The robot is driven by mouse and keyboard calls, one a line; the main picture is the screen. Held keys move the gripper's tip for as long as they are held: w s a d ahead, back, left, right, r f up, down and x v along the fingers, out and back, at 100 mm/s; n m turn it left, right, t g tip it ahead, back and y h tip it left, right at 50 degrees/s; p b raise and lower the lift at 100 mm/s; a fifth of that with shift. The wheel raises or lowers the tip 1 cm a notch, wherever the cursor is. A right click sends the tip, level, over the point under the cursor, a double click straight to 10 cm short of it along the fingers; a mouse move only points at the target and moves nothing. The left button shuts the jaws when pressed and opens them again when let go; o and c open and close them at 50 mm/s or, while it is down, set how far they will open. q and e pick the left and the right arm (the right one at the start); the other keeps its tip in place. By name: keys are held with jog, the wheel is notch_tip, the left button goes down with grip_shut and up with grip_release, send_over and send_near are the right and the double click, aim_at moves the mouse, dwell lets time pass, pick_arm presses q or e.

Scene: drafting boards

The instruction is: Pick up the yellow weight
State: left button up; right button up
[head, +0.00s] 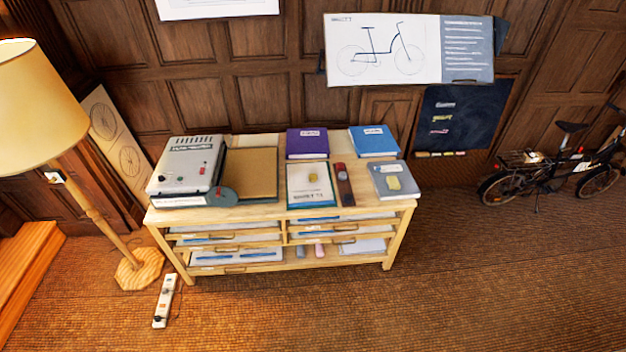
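A small yellow block (394,183), which may be the yellow weight, lies on a grey-blue book or box (385,170) at the right end of the wooden cabinet top. A second small yellowish piece (313,177) lies on a white framed sheet (299,194) left of it. I cannot tell for sure which of the two is the weight. Neither of my grippers shows in the head view.
The wooden cabinet (270,216) has open shelves with papers. On its top are a white machine (186,168), a brown board (249,172), a purple book (307,143), a blue book (374,141) and a dark red bar (344,184).

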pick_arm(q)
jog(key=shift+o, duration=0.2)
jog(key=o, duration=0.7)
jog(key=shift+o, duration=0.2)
